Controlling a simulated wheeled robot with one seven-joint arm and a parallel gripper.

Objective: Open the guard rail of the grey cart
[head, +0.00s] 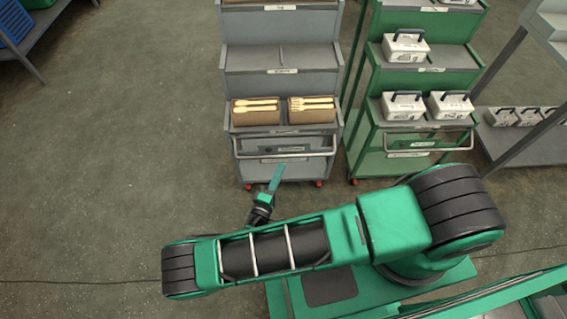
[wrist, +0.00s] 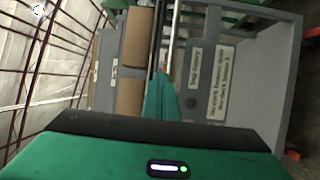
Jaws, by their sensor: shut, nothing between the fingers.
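The grey cart (head: 280,60) stands at the top centre of the head view. Its guard rail (head: 285,155) is a pale metal bar across the front, bent at both ends, beside the lowest shelf with the boxes. In the wrist view the rail (wrist: 173,45) runs up the picture as a thin bar, beyond the fingers. My gripper (head: 279,168) is shut and empty, just in front of the rail near its middle. In the wrist view the fingers (wrist: 160,92) point at the rail's line. I cannot tell whether they touch it.
A green cart (head: 420,65) with white cases and a similar bar stands close on the right. A grey rack (head: 530,150) is farther right. The floor (head: 120,130) on the left is clear.

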